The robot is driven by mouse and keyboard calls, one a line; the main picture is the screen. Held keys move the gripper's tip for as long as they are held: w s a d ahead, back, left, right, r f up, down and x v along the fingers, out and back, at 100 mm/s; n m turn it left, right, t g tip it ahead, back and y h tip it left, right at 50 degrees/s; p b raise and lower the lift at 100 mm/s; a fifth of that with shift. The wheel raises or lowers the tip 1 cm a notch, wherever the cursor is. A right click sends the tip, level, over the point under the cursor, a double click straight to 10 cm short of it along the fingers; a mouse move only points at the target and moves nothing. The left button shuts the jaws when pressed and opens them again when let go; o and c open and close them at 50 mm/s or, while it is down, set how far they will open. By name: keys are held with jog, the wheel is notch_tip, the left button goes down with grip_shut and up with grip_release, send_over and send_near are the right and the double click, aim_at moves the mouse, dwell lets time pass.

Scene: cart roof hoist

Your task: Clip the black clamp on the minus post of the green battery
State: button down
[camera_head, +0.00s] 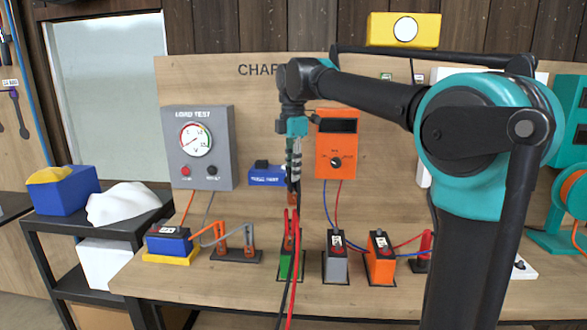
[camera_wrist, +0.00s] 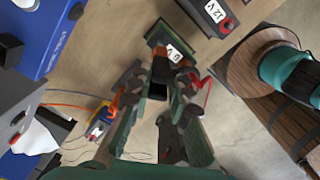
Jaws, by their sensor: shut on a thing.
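The green battery (camera_head: 284,268) stands on the bench, below my gripper (camera_head: 293,190). In the wrist view the battery's top (camera_wrist: 157,37) shows a white 6V label, just beyond my fingertips. My gripper (camera_wrist: 168,82) is shut on a dark thing (camera_wrist: 158,90), which looks like the black clamp; the fingers hide much of it. A red clamp (camera_head: 287,222) stands at the battery's top, and red shows to the right of my fingers in the wrist view (camera_wrist: 204,92). The minus post is hidden, and I cannot tell whether the black clamp touches it.
A grey battery (camera_head: 336,265) marked 12V stands close to the right, then an orange battery (camera_head: 381,266). A blue battery (camera_head: 170,242) and a clamp stand (camera_head: 236,255) are to the left. Red and black cables hang over the bench front. The load tester (camera_head: 203,165) is behind.

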aim_at(294, 196)
jog(key=shift+d, duration=0.1)
jog(key=shift+f, duration=2.9)
jog(key=shift+f, duration=1.6)
jog(key=c, duration=1.3)
grip_release()
jog(key=shift+c, duration=0.2)
notch_tip(294, 196, up, 12)
